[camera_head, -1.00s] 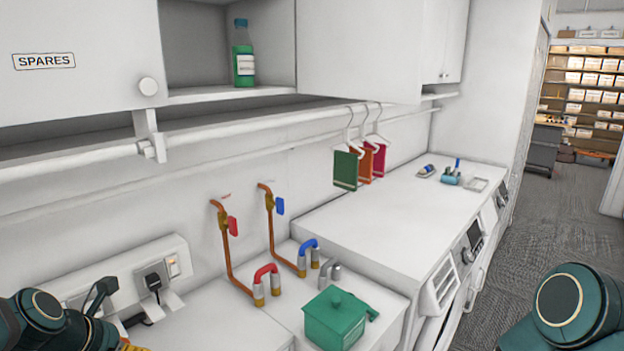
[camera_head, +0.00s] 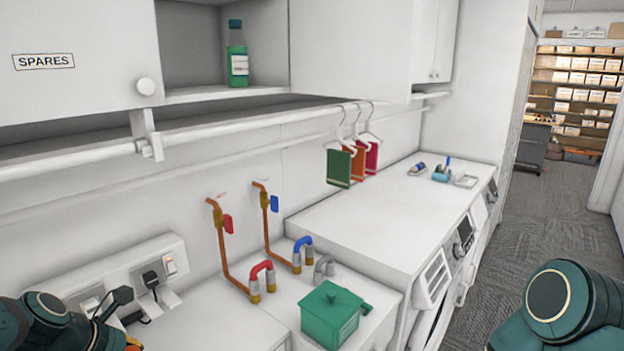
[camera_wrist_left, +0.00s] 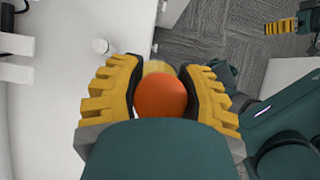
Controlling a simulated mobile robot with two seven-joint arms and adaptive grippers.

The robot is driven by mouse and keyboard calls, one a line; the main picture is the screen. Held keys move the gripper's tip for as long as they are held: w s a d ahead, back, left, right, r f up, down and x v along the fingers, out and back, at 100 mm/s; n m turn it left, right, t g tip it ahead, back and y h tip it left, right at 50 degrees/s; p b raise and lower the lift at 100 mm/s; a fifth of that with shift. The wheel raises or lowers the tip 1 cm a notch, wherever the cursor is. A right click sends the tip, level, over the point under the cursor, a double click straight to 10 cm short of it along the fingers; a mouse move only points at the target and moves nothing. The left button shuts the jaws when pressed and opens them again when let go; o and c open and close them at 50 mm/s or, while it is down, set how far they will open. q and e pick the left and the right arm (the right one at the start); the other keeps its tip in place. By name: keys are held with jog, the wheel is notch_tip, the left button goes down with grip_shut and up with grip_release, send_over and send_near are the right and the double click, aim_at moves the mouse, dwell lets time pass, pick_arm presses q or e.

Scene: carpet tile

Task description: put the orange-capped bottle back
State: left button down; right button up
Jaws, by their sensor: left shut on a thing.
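In the left wrist view, my left gripper (camera_wrist_left: 157,68) has its yellow ridged fingers closed around the orange-capped bottle; its round orange cap (camera_wrist_left: 160,96) faces the camera. A little pale yellow body shows beyond the cap; the rest is hidden. In the head view the bottle does not show; only my left arm and a sliver of yellow finger show at the lower left. My right gripper (camera_wrist_left: 281,25) shows partly at the top right of the wrist view, its opening unclear. In the head view only my right arm shows.
A green bottle (camera_head: 237,55) with a teal cap stands in the open wall cupboard, right of the door marked SPARES (camera_head: 80,95). A rail (camera_head: 230,121) with hangers runs below. Copper pipes (camera_head: 222,250) and a green lidded box (camera_head: 328,318) stand lower. The white worktop (camera_head: 370,215) is mostly clear.

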pick_arm(q)
jog(key=w+d+f+m+g+y, duration=0.1)
jog(key=d+f+m+g+y, duration=0.1)
jog(key=d+f+m+g, duration=0.95)
jog(key=w+d+f+m+g+y, duration=0.15)
jog(key=f+m, duration=0.45)
jog(key=m, duration=1.2)
notch_tip(320, 180, down, 9)
jog(key=t+b, duration=0.1)
jog(key=b, duration=0.8)
jog(key=shift+s+d+r+n, duration=0.15)
jog(key=shift+d+r+n, duration=0.05)
jog(key=shift+d+n, duration=0.2)
jog(key=shift+r, duration=0.1)
